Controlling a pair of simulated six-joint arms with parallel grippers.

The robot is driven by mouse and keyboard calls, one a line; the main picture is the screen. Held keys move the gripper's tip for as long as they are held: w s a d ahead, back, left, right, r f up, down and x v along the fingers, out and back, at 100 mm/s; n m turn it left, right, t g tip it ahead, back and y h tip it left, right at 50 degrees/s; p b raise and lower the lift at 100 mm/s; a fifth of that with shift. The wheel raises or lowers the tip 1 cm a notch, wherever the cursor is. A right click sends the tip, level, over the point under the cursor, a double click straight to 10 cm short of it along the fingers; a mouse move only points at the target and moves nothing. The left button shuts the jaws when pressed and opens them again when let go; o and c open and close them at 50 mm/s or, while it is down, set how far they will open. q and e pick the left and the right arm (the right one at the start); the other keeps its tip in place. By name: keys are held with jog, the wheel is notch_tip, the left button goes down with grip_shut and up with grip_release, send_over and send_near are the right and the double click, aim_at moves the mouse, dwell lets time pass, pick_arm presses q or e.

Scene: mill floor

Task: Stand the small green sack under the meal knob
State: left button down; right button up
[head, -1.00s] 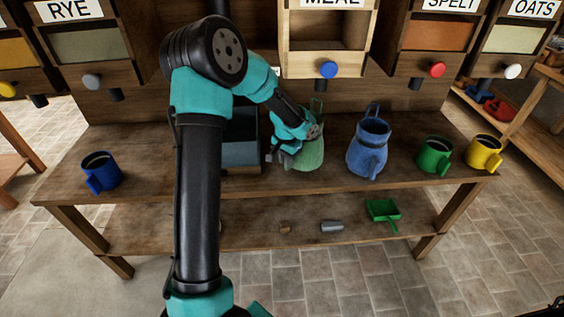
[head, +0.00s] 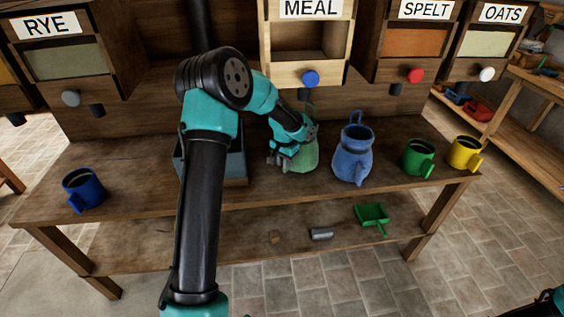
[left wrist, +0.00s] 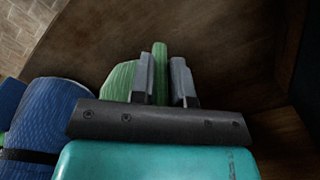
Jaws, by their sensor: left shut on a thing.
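The small green sack (head: 304,157) is upright at the bench, just below and slightly left of the blue knob (head: 310,78) on the pale bin labelled MEAL (head: 350,50). My left gripper (head: 280,157) is at the sack's left side in the head view and partly covers it. In the left wrist view, the jaws (left wrist: 164,85) are shut on a green strip of the sack, with more of its body (left wrist: 118,82) showing to the left. I cannot tell whether the sack's base touches the bench.
A larger blue sack (head: 353,160) stands close to the right on the bench (head: 240,203). Green (head: 418,158) and yellow (head: 463,153) mugs are farther right, a blue mug (head: 82,190) far left. A grey-blue box (head: 236,168) is behind my left arm.

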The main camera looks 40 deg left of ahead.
pick_arm(q)
jog(key=shift+f, duration=0.45)
jog(key=c, duration=1)
grip_release()
